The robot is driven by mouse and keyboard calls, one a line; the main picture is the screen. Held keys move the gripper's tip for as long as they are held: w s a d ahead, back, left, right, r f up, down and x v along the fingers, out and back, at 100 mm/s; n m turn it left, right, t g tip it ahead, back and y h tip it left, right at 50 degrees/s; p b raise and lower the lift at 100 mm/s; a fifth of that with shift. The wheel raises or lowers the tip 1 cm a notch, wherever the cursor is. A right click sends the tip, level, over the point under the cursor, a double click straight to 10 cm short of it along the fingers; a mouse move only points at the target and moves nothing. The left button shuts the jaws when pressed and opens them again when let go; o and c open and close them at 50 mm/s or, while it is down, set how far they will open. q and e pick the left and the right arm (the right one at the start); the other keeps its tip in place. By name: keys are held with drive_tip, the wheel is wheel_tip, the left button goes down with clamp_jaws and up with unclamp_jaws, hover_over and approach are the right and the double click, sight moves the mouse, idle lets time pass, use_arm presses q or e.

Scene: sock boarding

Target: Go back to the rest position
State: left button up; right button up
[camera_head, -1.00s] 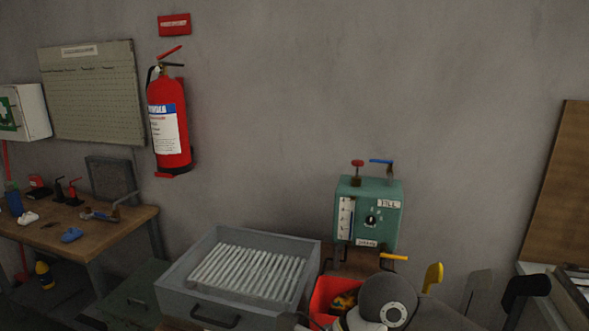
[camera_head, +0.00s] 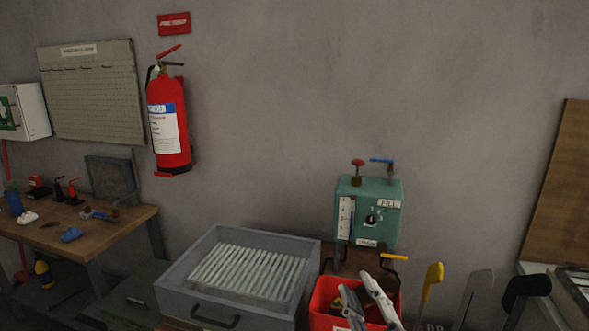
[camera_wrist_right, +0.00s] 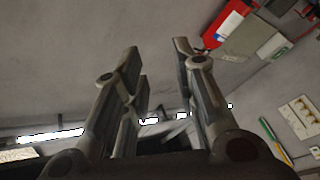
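My right gripper (camera_head: 357,282) shows at the bottom of the head view, its two grey fingers pointing up in front of a red bin (camera_head: 325,291). In the right wrist view the fingers of the right gripper (camera_wrist_right: 156,48) stand apart with a clear gap and nothing held between them. The bin is partly hidden behind the fingers, and so is what lies in it. My left gripper is in neither view.
A grey tray (camera_head: 172,283) with several white rods stands left of the bin. A green control box (camera_head: 370,215) is behind the bin. Yellow and black handles (camera_head: 432,275) rise at the right. A fire extinguisher (camera_head: 168,120) hangs on the wall; a wooden workbench (camera_head: 90,228) stands left.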

drive_tip(key=s+d+f+m+g+h, duration=0.1)
drive_tip(key=d+f+m+g+h, duration=0.15)
drive_tip(key=f, duration=0.35)
drive_tip(key=s+d+f+m+g+h, duration=0.1)
drive_tip(key=s+d+f+m+g, duration=0.15)
drive_tip(key=f, duration=0.35)
drive_tip(key=s+d+f+m+g, duration=0.35)
drive_tip(key=s+f+g, duration=0.75)
drive_tip(key=s+f, duration=0.8)
drive_tip(key=s+f+g, duration=0.2)
drive_tip(key=s+f, duration=0.1)
drive_tip(key=f, duration=2.2)
drive_tip(key=s+d+f+g, duration=0.1)
drive_tip(key=s+d+f, duration=0.2)
drive_tip(key=s+f, duration=1.3)
drive_tip(key=shift+s+d+f+n+h, duration=0.15)
drive_tip(key=shift+n+h, duration=0.2)
drive_tip(key=shift+n, duration=0.1)
